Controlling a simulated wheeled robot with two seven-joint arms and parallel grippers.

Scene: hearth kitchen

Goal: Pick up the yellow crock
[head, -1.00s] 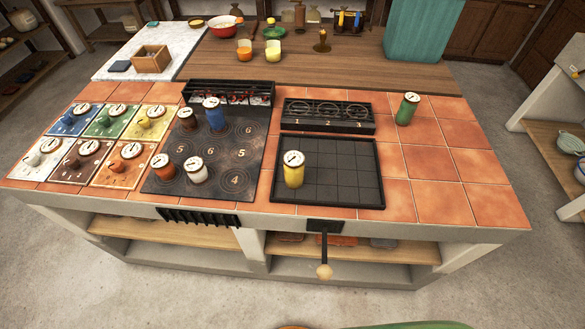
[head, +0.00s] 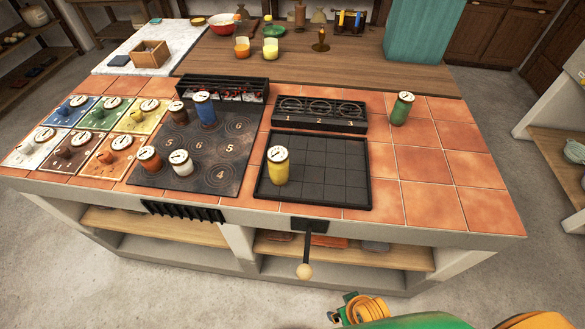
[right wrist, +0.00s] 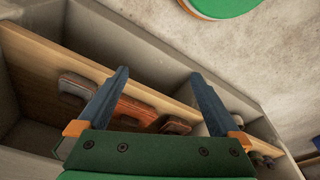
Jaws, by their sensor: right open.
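The yellow crock (head: 278,167) stands upright on the left part of the black gridded tray (head: 345,173), with a white dial-like lid on top. My right gripper (right wrist: 160,95) is open and empty in the right wrist view, facing the shelf under the counter. The crock is not in that wrist view. In the head view, green and orange parts of my right arm show at the bottom edge, well below and in front of the counter. My left gripper is not in view.
A black plate (head: 197,150) left of the tray holds blue, brown and white crocks. A green crock (head: 401,108) stands at the back right. A black rack (head: 319,115) lies behind the tray. A lever (head: 305,262) hangs from the counter front.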

